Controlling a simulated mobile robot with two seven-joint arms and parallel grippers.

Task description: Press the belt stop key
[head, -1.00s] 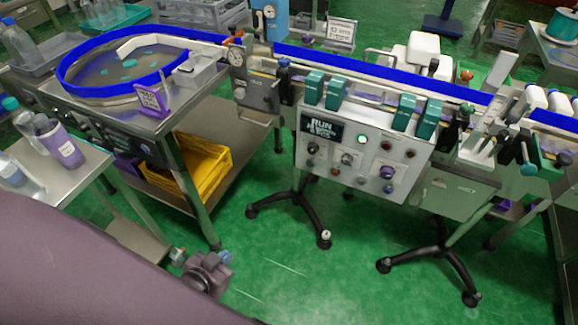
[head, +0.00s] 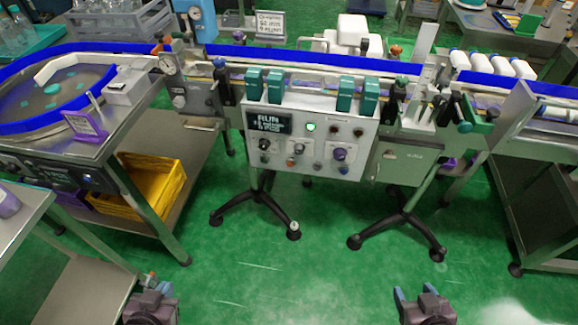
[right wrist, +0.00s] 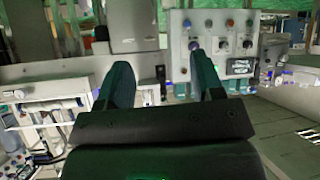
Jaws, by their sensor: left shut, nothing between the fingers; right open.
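The control panel (head: 312,140) is a pale grey box on the conveyor front, with a dark display reading RUN (head: 269,122) and a lit green lamp (head: 310,127). It carries several knobs and keys, among them a purple knob (head: 339,154) and a small red key (head: 290,163). Key labels are too small to read, so I cannot tell which is the belt stop key. My right gripper (head: 415,292) is open and empty, low and well short of the panel. The right wrist view shows the panel (right wrist: 212,50) upside down beyond the fingers. My left gripper (head: 152,287) is shut and empty at lower left.
Green brackets (head: 345,92) stand above the panel's top edge. Black-footed stands (head: 402,222) reach the floor below. A steel table with a round feeder (head: 20,125) is at left, over a yellow crate (head: 150,190). Green floor (head: 290,255) between grippers and panel is clear.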

